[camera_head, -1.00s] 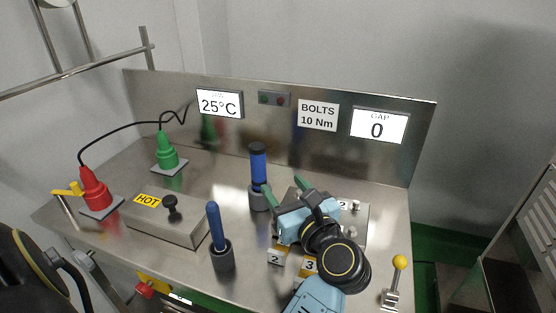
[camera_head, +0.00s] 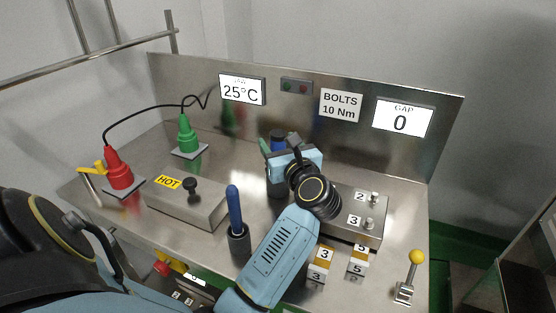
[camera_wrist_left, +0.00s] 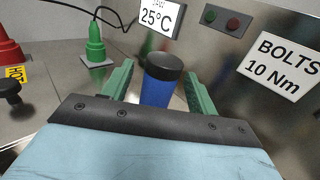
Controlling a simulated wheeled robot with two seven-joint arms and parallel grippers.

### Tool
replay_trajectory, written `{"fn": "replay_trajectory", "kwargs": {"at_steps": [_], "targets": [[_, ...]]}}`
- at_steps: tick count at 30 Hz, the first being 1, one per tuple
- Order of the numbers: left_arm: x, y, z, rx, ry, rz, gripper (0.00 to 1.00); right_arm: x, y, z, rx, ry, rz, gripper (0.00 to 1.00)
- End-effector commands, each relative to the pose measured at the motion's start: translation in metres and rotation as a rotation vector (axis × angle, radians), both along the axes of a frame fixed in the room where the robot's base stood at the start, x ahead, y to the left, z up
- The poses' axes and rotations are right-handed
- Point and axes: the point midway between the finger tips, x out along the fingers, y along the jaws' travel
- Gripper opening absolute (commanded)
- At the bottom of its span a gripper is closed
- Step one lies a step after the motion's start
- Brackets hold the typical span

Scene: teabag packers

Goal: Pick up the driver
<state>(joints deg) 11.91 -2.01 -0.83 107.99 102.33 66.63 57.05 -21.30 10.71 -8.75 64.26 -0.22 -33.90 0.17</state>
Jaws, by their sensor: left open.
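A blue cylinder with a black cap, which looks like the driver (camera_head: 278,136), stands upright at the back middle of the steel bench. My left gripper (camera_head: 279,150) is over it in the head view and hides most of it. In the left wrist view the driver (camera_wrist_left: 160,88) stands between the two green fingers of my left gripper (camera_wrist_left: 158,78). The fingers are open, one on each side, with gaps visible near the cap. The driver's lower part is hidden behind the gripper body. My right gripper is not in view.
A thinner blue handle (camera_head: 235,208) stands in a dark holder at the front. A HOT box (camera_head: 187,203) and red (camera_head: 118,170) and green (camera_head: 187,137) cones are left. A numbered bolt block (camera_head: 345,215) and yellow-knob lever (camera_head: 413,265) are right. The back panel (camera_head: 420,150) rises behind.

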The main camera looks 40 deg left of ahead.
Motion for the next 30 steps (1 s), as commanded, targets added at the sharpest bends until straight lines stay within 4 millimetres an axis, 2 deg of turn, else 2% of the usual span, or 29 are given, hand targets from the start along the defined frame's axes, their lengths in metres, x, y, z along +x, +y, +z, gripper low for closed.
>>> {"fn": "replay_trajectory", "kwargs": {"at_steps": [3,9,21,30], "targets": [[0.0028,0.0060,0.0003,0.001,0.000,0.001,0.59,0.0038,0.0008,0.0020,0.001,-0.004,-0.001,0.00],[0.0029,0.0060,0.0001,0.000,-0.001,0.000,0.59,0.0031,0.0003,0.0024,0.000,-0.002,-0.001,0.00],[0.0027,0.0056,0.0000,0.000,-0.001,0.000,0.06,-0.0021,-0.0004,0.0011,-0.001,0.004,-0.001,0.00],[0.0028,0.0056,0.0031,0.000,-0.004,0.000,0.06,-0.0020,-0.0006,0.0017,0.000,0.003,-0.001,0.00]]}}
